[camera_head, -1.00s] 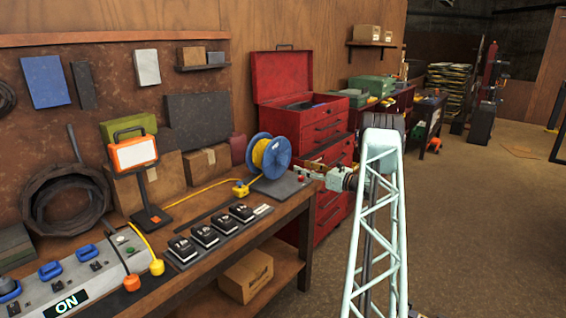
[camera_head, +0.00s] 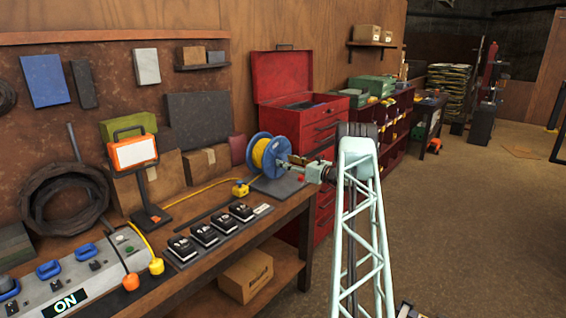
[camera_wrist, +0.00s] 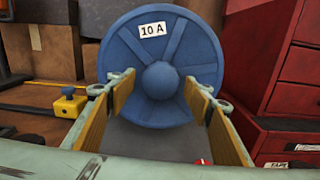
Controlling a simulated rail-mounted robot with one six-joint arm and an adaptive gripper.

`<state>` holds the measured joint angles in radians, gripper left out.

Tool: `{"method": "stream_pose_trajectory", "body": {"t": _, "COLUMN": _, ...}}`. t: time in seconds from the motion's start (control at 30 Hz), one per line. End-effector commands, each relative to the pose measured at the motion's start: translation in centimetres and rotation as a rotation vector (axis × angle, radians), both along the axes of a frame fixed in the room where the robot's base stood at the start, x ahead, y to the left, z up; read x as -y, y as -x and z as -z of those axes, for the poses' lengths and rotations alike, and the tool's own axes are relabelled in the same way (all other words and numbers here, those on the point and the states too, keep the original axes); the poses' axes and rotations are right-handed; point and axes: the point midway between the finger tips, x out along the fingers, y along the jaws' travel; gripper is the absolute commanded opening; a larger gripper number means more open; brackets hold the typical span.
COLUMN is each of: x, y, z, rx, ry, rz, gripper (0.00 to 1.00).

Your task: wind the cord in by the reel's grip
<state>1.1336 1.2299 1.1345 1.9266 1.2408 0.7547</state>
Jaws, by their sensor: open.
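The blue cord reel (camera_head: 283,150) with yellow cord (camera_head: 260,153) wound on it stands on a dark base plate at the bench's far right end. My gripper (camera_head: 293,160) is at the reel's right side, level with its middle. In the wrist view, my gripper (camera_wrist: 160,82) is open and empty, its two yellow-padded fingers apart. The reel's blue flange (camera_wrist: 160,98), with a "10 A" label and round hub, faces me between and beyond the fingertips. Loose yellow cord (camera_head: 210,189) runs left along the bench.
A yellow block (camera_head: 240,188) sits at the cord left of the reel. The red tool chest (camera_head: 320,130) stands close behind and right. Black switches (camera_head: 223,223) line the bench front.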

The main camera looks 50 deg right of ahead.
Motion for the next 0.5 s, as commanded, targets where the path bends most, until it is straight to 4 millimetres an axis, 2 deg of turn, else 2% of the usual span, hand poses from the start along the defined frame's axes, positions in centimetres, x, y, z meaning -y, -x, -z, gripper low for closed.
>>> {"method": "stream_pose_trajectory", "body": {"t": 0.2, "x": 0.1, "y": -1.8, "z": -0.1, "rx": 0.0, "ry": 0.002, "rz": 0.0, "gripper": 0.47}}
{"method": "stream_pose_trajectory", "body": {"t": 0.5, "x": 0.1, "y": -2.3, "z": 0.0, "rx": 0.0, "ry": 0.0, "rz": 0.0, "gripper": 0.47}}
